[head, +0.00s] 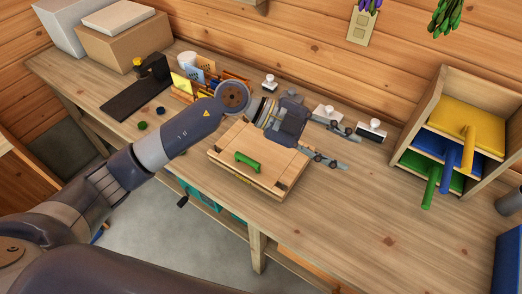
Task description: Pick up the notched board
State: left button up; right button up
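No board with a clear notch can be made out. A pale wooden box or thick board (232,178) with a green handle (247,162) lies near the front edge of the bench, and my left wrist hides part of its back. My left gripper (337,145) is over the bench just right of this piece. Its two fingers are spread apart, with nothing visible between them. Yellow (470,122), blue (485,166) and green (410,160) boards with handles sit in a wooden rack at the right. My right gripper is not in view.
The wooden rack (436,92) stands at the bench's right. White-and-black stamp-like items (371,130) stand behind my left gripper. A dark slab (137,99), colored cards and cardboard boxes (125,45) are at the left. The bench's front right (340,215) is clear.

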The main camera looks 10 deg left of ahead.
pick_arm(q)
jog(key=w+a+f+n+y, duration=0.1)
jog(key=w+a+f+y, duration=0.2)
jog(key=a+f+y, duration=0.4)
jog(key=n+y, duration=0.3)
jog(key=y, duration=0.3)
send_near(247, 157)
notch_tip(247, 157, down, 4)
jog(key=shift+a+f+p, duration=0.15)
jog(key=shift+f+p, duration=0.1)
jog(key=shift+p, duration=0.55)
jog(key=shift+s+f, duration=0.1)
jog(key=shift+f, duration=0.1)
jog(key=f+p, duration=0.1)
jog(key=f, duration=0.1)
jog(key=d+f+p, duration=0.1)
jog(key=f, duration=0.1)
jog(key=shift+s+d+f+p, duration=0.1)
jog(key=shift+s+p, duration=0.15)
jog(key=shift+p, duration=0.1)
jog(key=shift+f, duration=0.3)
jog(key=shift+w+r, duration=0.1)
grip_shut()
